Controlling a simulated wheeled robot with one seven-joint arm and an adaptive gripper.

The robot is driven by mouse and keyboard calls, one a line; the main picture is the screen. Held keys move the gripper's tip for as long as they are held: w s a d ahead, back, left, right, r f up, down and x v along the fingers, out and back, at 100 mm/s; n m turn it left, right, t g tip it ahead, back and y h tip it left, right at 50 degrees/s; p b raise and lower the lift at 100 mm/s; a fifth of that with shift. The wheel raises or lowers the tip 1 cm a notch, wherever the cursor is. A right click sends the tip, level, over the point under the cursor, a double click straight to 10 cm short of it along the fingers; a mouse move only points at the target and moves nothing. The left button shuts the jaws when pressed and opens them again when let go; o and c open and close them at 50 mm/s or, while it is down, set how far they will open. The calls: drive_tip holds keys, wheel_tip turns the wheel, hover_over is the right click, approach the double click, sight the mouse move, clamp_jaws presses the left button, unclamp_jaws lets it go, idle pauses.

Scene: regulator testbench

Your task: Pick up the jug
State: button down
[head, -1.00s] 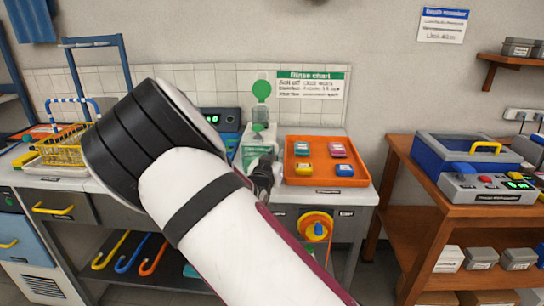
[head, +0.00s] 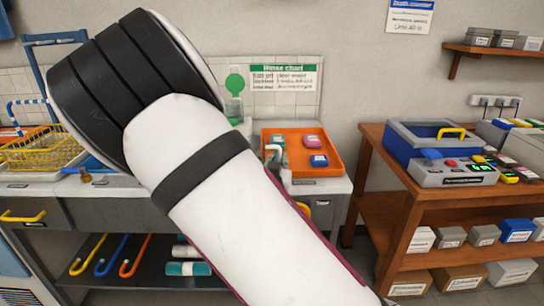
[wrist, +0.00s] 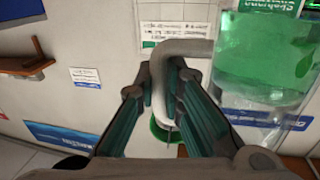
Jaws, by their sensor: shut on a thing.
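The jug (wrist: 262,75) is at the right of the wrist view, a clear vessel with green in it or on it and a green label at its top edge. Its grey curved handle (wrist: 185,48) reaches left from its body. My gripper (wrist: 161,90) is shut on the handle, with a teal-padded finger on each side of it. The jug's body is beside the fingers and is cut off by the picture's edge. In the head view my white and black arm hides the gripper and most of the jug. I cannot tell whether the jug's base touches anything.
An orange tray (head: 337,172) with several small coloured blocks sits on the counter, right of my arm. A yellow wire basket (head: 45,155) stands at the left. A wooden bench (head: 395,185) with a blue box (head: 405,150) is at the right. Floor shows between counter and bench.

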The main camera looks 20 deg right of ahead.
drive_tip(key=shift+s+d+r, duration=0.1)
drive_tip(key=shift+s+d, duration=0.2)
drive_tip(key=shift+s, duration=0.25)
drive_tip(key=shift+s+d, duration=0.25)
drive_tip(key=shift+s, duration=0.25)
idle(0.4)
